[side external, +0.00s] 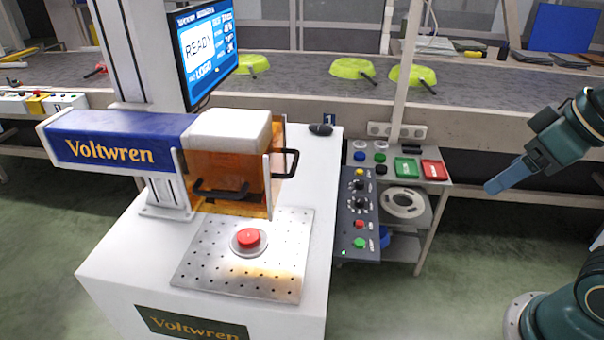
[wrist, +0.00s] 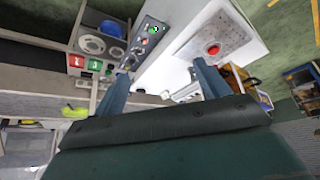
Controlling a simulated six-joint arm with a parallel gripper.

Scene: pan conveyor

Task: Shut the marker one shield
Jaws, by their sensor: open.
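Marker one is a white and blue machine (side external: 120,146) marked "Voltwren", with a "1" label on its white top. Its translucent orange shield (side external: 220,172) sits up around the white head, with black handles (side external: 222,192). The perforated metal plate (side external: 210,262) lies uncovered below, holding a round part with a red top (side external: 249,238). In the wrist view, part of the orange shield (wrist: 236,80) shows at the right, partly behind a finger. My gripper (side external: 496,187) is at the far right, well apart from the shield; its two fingers are spread and empty in the wrist view (wrist: 160,84).
A control panel (side external: 358,215) with knobs and buttons stands right of the machine, beside a shelf with green and red trays (side external: 407,168). Behind runs a conveyor (side external: 300,80) with several yellow-green pans. A screen (side external: 208,48) reads "READY". A pale post (side external: 403,60) rises behind the shelf.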

